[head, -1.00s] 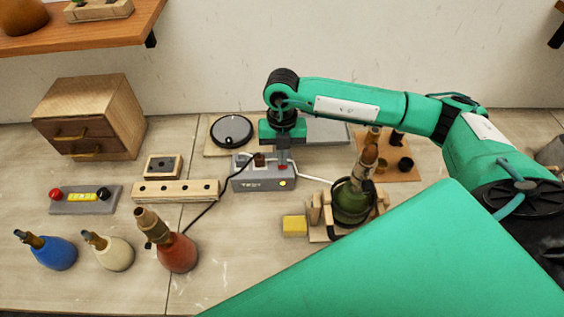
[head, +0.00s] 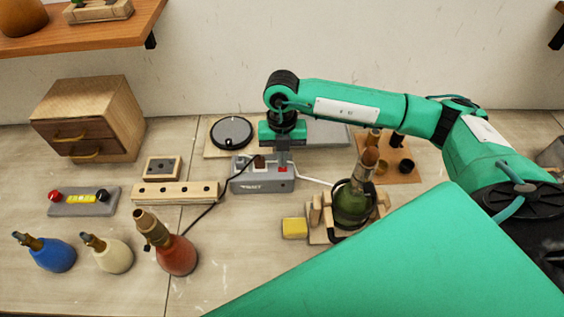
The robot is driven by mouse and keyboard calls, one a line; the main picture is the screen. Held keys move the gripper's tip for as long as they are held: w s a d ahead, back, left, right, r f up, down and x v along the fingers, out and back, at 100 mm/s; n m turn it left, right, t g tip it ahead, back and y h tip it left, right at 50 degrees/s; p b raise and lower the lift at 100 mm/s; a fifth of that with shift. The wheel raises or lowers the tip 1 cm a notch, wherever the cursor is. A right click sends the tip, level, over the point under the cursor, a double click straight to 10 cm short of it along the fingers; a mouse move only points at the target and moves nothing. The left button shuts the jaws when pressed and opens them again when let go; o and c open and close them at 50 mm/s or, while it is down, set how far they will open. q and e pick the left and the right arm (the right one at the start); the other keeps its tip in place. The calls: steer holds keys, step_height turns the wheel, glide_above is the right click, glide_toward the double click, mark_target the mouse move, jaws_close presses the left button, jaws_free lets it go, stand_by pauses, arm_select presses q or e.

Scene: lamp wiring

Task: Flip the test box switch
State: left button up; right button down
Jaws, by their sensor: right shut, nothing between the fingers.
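The grey test box (head: 250,184) stands mid-table with "TEST" on its front. A small red switch (head: 283,169) shows on its top, towards the right end. The small round indicator (head: 283,184) on its front looks unlit. My right gripper (head: 283,160) is shut and empty, pointing down, with its fingertips at or just above the switch; I cannot tell whether they touch. A dark plug (head: 259,161) sits at the box's top with a black cord. A green bottle lamp (head: 352,205) stands in a wooden cradle to the right. My left gripper is not in view.
A red bottle (head: 177,256), a cream bottle (head: 114,256) and a blue bottle (head: 54,255) stand front left. A wooden strip with holes (head: 175,192) lies left of the box. A yellow block (head: 294,228) lies in front. A drawer cabinet (head: 105,110) stands back left.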

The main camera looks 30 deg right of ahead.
step_height(320, 180, up, 6)
steer(key=p, duration=0.3)
stand_by(0.3)
steer(key=shift+r, duration=0.1)
